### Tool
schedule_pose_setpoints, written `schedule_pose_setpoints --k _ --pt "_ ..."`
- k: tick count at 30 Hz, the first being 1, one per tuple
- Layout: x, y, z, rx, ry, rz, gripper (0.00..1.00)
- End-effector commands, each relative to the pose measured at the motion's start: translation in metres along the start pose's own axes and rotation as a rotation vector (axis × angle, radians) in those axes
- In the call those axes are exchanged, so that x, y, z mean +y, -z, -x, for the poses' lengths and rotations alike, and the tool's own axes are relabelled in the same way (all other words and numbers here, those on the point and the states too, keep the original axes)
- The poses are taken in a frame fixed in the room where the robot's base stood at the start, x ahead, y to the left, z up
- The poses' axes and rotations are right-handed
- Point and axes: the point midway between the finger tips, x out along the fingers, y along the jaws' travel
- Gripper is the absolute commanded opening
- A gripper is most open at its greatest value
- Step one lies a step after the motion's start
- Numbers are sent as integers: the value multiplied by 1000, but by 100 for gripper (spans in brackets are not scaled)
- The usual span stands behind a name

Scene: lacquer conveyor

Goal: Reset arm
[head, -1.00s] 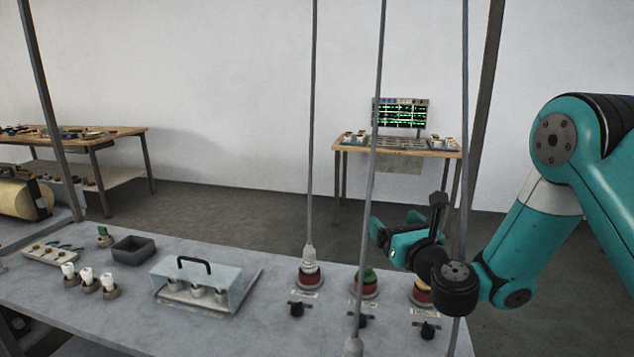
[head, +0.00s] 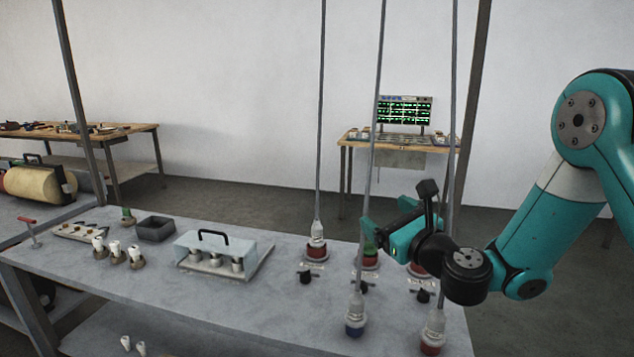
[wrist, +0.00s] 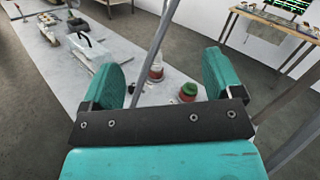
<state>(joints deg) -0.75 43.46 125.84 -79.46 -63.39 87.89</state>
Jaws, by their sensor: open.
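My gripper (head: 385,228) is open and empty, held in the air above the right end of the grey bench (head: 215,300). In the wrist view its two teal fingers (wrist: 165,82) stand wide apart with nothing between them but the view of the bench below. My teal arm reaches in from the right in the head view. A red-based socket with a green top (head: 370,257) is just below and behind the gripper; it also shows in the wrist view (wrist: 188,91). Another red socket with a grey plug (head: 317,248) stands to its left.
Hanging cables (head: 321,120) run down close to my gripper. Plugs with a blue end (head: 355,322) and a red end (head: 431,338) hang at the front. A clear cover with a black handle (head: 222,250), a dark tray (head: 155,228) and white-topped pieces (head: 116,250) occupy the left.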

Motion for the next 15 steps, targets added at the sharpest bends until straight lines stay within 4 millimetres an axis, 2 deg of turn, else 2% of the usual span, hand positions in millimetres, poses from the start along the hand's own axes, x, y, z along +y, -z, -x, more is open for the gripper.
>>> schedule_pose_setpoints --k 8,11,14,15 --pt "67 -11 18 -69 -290 413 86" --pt "98 -11 35 -111 -432 628 86" --pt "134 -2 64 -173 -612 901 86" --pt "148 5 80 -208 -699 1032 86"
